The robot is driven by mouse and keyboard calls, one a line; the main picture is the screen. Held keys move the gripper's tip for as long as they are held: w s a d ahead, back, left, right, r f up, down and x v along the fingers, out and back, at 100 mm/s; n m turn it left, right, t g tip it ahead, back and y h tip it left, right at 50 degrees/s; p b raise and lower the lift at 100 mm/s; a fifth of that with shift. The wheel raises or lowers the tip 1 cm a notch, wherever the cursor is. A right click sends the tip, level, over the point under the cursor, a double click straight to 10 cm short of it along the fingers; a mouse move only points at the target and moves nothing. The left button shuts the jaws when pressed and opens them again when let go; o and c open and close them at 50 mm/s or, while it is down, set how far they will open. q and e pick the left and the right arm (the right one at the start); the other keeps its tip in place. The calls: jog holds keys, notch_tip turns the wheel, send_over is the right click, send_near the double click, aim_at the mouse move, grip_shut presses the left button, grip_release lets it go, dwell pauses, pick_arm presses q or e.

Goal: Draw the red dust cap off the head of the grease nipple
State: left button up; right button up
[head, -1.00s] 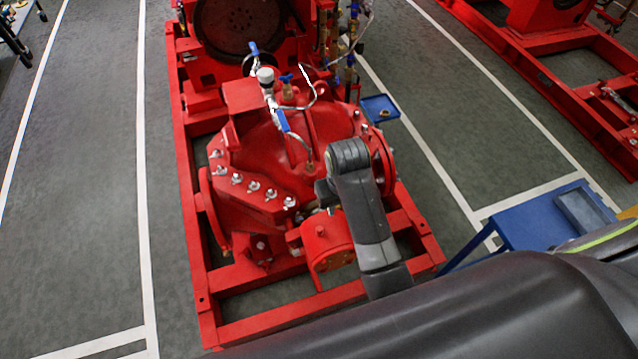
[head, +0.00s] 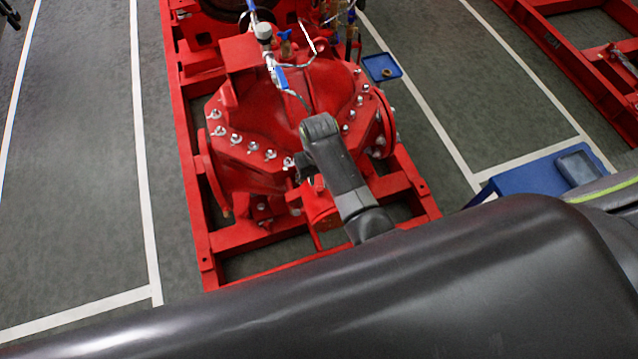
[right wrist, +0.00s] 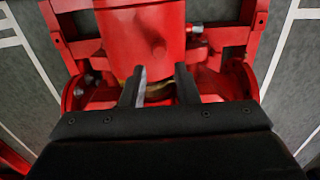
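My right gripper (right wrist: 160,82) shows in the right wrist view with its two dark fingers apart, over the red pump housing. A brassy band and a pale metal streak show behind and between the fingers; I cannot tell whether they touch. A small silver fitting (right wrist: 195,28) stands out from the red body, right of the fingers. I cannot make out the red dust cap or the grease nipple against the red paint. In the head view my right wrist is beside the pump casing (head: 290,120) and hides its own fingertips. My left gripper is not in view.
The red base frame (head: 185,200) surrounds the pump. Bolts line the casing flange, and thin pipes with blue-handled valves (head: 280,77) rise behind it. A small blue tray (head: 382,67) is at the right, and a blue table (head: 530,178) holds a grey tray (head: 578,168). Grey floor lies left.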

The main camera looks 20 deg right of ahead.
aim_at(319, 187)
jog(key=shift+f, duration=2.8)
jog(key=c, duration=0.6)
